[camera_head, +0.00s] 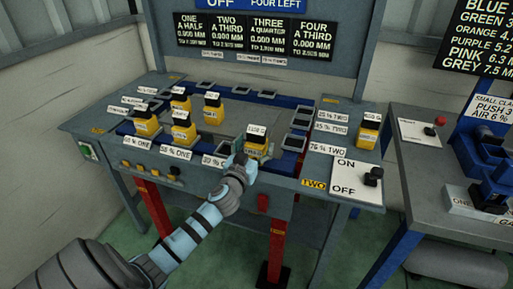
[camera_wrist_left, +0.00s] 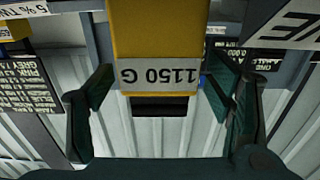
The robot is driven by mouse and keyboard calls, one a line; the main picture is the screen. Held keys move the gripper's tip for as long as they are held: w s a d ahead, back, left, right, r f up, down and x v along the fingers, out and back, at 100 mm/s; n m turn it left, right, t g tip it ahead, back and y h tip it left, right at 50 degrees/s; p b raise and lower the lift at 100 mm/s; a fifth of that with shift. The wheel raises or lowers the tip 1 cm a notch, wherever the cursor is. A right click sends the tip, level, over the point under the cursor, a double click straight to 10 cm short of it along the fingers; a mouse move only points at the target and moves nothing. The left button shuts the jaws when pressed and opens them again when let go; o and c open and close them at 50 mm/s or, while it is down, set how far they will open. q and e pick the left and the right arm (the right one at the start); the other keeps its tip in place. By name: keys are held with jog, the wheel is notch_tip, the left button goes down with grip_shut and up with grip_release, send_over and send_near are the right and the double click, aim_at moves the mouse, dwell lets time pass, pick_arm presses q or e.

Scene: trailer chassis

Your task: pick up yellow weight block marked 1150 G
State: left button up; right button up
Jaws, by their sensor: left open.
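The yellow weight block marked 1150 G (camera_wrist_left: 155,40) shows upside down in the left wrist view, with its white label facing the camera and a dark part beyond the label. In the head view, a yellow block with a dark top (camera_head: 257,148) stands at the front of the bench, at the tip of my left arm. My left gripper (camera_head: 243,160) is right in front of it. In the left wrist view its open fingers (camera_wrist_left: 160,82) lie one on each side of the block, with gaps showing beside it. My right gripper is not in view.
Several other yellow blocks stand on the bench (camera_head: 85,122), at its left (camera_head: 147,122) and right (camera_head: 368,134). An ON/OFF switch panel (camera_head: 343,178) is at the front right. A second table with a blue clamp (camera_head: 485,155) stands further right.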

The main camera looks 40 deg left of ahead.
pick_arm(q)
jog(key=shift+x, duration=0.95)
jog(key=shift+s+f, duration=0.1)
jog(key=shift+s, duration=0.05)
grip_shut()
jog(key=shift+d, duration=0.1)
